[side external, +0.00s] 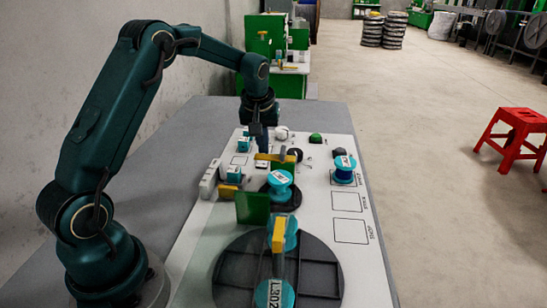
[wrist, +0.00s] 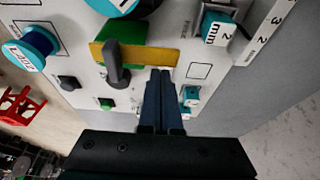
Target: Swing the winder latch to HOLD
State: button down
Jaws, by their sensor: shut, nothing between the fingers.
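A dark lever (wrist: 116,68) stands on a yellow bar (wrist: 155,56) over a green block (wrist: 122,30) in the wrist view; it looks like the winder latch, but no HOLD mark is readable. In the side view the yellow bar (side external: 268,158) lies just behind the teal spool (side external: 279,184). My gripper (side external: 262,151) points down at the bar there. In the wrist view my gripper (wrist: 160,72) is shut and empty, its tips close to the bar, right of the lever. I cannot tell whether they touch it.
A blue spool (side external: 344,168) stands on the right of the white board (side external: 325,230). A large dark reel (side external: 235,258) and an upright green plate (side external: 252,208) are nearer the camera. Small teal blocks (side external: 233,173) sit left.

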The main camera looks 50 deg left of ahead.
aim_at(259, 158)
jog(key=shift+s+d+n, duration=0.25)
jog(key=shift+s+n, duration=0.1)
jog(key=shift+n, duration=0.55)
jog(key=shift+s+d+n+g+y, duration=0.2)
jog(key=shift+s+n+g, duration=0.05)
jog(key=shift+n, duration=0.35)
jog(key=shift+s+d+n+g+y, duration=0.15)
jog(key=shift+s+n+g+y, duration=0.1)
jog(key=shift+n, duration=0.35)
jog(key=n, duration=0.1)
jog(key=s+d+n+g, duration=0.1)
jog(key=n, duration=0.1)
jog(key=shift+d+n, duration=0.2)
jog(key=shift+n, duration=0.1)
jog(key=n, duration=0.1)
jog(key=d+n+g, duration=0.1)
jog(key=n, duration=0.1)
jog(key=shift+s+d+n, duration=0.2)
jog(key=shift+d+n, duration=0.05)
jog(key=shift+n, duration=0.05)
jog(key=d+n+g, duration=0.1)
jog(key=n, duration=0.1)
jog(key=shift+d+n, duration=0.15)
jog(key=shift+n, duration=0.15)
jog(key=shift+d, duration=0.3)
